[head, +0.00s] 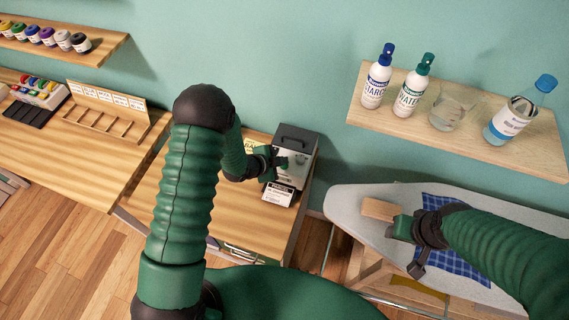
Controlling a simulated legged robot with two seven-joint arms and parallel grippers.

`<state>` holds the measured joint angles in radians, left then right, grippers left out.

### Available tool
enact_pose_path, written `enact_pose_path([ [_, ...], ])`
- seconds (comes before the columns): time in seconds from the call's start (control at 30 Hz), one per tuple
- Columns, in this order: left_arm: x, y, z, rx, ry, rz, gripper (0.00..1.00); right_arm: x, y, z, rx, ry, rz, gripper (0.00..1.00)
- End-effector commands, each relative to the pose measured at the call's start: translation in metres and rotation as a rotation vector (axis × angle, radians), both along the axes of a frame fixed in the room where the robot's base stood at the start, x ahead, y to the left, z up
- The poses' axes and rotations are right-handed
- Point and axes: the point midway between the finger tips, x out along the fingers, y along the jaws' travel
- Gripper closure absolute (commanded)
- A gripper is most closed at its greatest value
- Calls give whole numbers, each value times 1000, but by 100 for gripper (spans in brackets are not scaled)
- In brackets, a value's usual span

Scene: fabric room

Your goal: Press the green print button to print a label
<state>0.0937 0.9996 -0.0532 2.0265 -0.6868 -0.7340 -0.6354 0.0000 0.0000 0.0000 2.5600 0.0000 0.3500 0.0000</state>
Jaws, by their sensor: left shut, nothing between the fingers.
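The label printer (296,140) is a dark grey box with a lighter front, standing at the right end of the wooden table against the wall. A white label with dark print (278,194) shows at the foot of its front. My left gripper (283,163) is shut and empty, at the printer's front face. It covers part of that face, and I cannot make out the green print button or whether the fingers touch it. My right gripper (407,245) is over the ironing board, beside a wooden block; its finger opening is unclear.
The ironing board (344,202) carries a blue checked cloth (465,265) and the wooden block (380,209). A wall shelf (390,119) holds bottles and a glass. My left arm hides part of the printer table.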

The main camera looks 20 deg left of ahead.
Motion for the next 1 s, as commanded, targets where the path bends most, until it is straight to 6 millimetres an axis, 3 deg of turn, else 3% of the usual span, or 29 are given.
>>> enact_pose_path([
  [0.27, 0, 0, 2, 0, 0, 0, 100, 0, 0, 1, 0, 0, 0, 50],
  [0.8, 0, 0, 61, 0, 1, 1, 100, 0, 0, 45, 0, 0, 0, 50],
  [1.0, 0, 0, 61, 0, 2, 1, 100, 0, 0, 44, 0, 0, 0, 50],
])
